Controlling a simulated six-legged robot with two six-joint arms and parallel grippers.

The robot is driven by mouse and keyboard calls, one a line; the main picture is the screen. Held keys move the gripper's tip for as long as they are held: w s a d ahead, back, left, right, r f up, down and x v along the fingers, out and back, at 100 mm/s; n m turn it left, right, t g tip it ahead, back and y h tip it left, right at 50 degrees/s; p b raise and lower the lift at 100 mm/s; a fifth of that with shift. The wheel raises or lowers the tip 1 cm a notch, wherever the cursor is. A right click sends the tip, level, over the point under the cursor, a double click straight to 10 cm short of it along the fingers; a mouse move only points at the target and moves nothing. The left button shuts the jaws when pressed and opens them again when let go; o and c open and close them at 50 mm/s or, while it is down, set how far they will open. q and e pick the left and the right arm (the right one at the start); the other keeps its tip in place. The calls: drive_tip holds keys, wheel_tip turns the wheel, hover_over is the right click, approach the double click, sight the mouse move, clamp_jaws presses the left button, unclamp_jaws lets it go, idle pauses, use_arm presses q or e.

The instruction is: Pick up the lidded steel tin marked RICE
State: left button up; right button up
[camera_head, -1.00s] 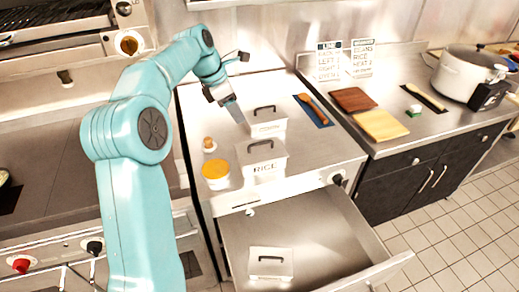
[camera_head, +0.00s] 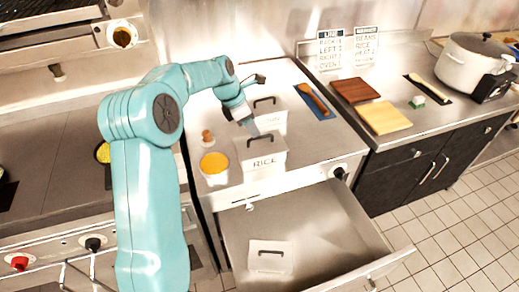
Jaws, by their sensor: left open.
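The lidded steel tin marked RICE (camera_head: 264,163) stands upright on the steel counter above the open drawer. It has a dark bar handle on its lid. My left gripper (camera_head: 252,129) is open and points down just above the back left of this lid, close to the handle; I cannot tell whether it touches. A second lidded tin (camera_head: 272,118) stands behind the RICE tin, its label partly hidden. My right gripper is not in view.
A yellow-topped tub (camera_head: 214,165) and a small brown-topped item (camera_head: 207,138) stand left of the tins. A wooden spoon (camera_head: 313,98) lies on a blue mat to the right. The open drawer (camera_head: 335,225) holds another lidded tin (camera_head: 270,257).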

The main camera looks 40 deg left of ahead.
sight(260, 147)
use_arm(q)
drive_tip(key=x, duration=0.2)
drive_tip(key=p+x, duration=0.1)
drive_tip(key=x, duration=0.1)
drive_tip(key=shift+w+d+f, duration=0.1)
drive_tip(key=shift+w+d, duration=0.15)
drive_tip(key=shift+w, duration=0.1)
drive_tip(key=shift+f, duration=0.45)
drive_tip(key=shift+w, duration=0.1)
clamp_jaws()
drive_tip(key=shift+r, duration=0.15)
idle(0.4)
